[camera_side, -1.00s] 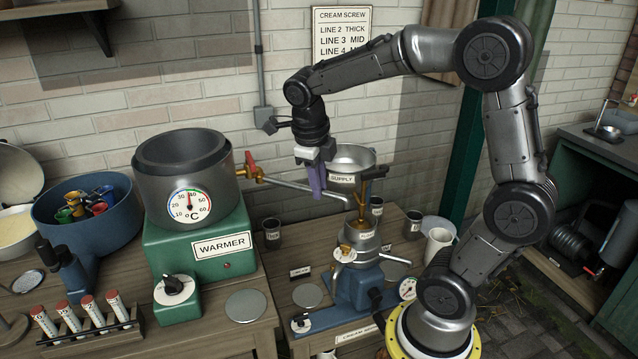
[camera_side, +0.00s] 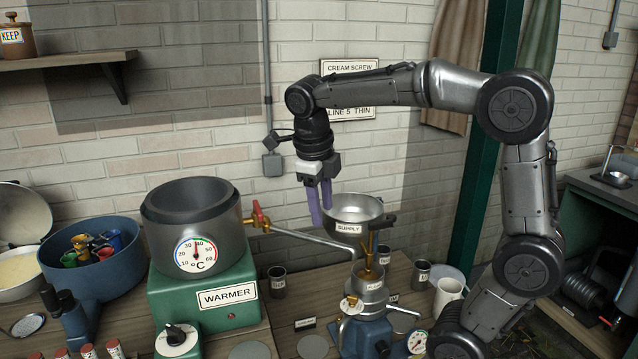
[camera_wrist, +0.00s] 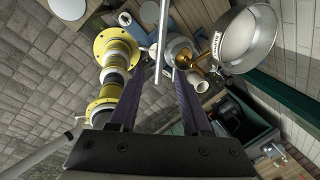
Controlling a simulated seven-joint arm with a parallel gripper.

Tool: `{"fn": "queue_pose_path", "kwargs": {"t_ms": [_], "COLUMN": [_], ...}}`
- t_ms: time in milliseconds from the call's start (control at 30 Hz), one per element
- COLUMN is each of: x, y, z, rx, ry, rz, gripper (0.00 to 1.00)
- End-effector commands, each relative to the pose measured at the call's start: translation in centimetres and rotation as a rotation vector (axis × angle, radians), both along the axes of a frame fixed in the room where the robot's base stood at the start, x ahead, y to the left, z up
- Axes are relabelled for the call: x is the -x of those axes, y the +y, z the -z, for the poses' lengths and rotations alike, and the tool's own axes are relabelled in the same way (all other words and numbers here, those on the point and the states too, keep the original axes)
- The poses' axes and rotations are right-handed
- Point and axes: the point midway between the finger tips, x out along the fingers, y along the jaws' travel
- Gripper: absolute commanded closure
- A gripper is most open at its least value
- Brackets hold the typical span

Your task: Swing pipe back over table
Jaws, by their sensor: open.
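The pipe (camera_side: 305,236) is a thin grey tube. It runs from the red-handled tap (camera_side: 258,217) on the warmer's grey vat (camera_side: 190,225) out to the right, its end near the supply bowl (camera_side: 352,212). In the wrist view the pipe (camera_wrist: 162,30) stands between the tips of my fingers, farther off along the view. My gripper (camera_side: 320,218) points down with its purple fingers apart and empty, just above the pipe and left of the supply bowl. Whether the fingers touch the pipe I cannot tell.
The green warmer (camera_side: 205,300) stands left on the wooden table. The blue separator (camera_side: 365,330) stands under the supply bowl. Metal cups (camera_side: 277,281) and a white mug (camera_side: 448,292) are close by. A blue tub (camera_side: 90,270) is at far left.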

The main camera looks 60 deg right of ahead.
Motion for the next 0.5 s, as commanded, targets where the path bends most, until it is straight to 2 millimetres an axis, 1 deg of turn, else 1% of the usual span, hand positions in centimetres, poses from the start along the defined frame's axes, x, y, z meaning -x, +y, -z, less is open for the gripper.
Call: {"fn": "queue_pose_path", "kwargs": {"t_ms": [33, 200, 333, 500], "x": [-0.1, -0.1, 0.0, 0.0], "y": [0.3, 1.0, 1.3, 1.4], "z": [-1.1, -3.9, -5.2, -5.8], "rx": [0.000, 0.000, 0.000, 0.000], "ry": [-0.005, -0.003, -0.002, 0.000], "rz": [-0.001, -0.001, 0.000, 0.000], "gripper": [0.52, 0.52, 0.52, 0.52]}}
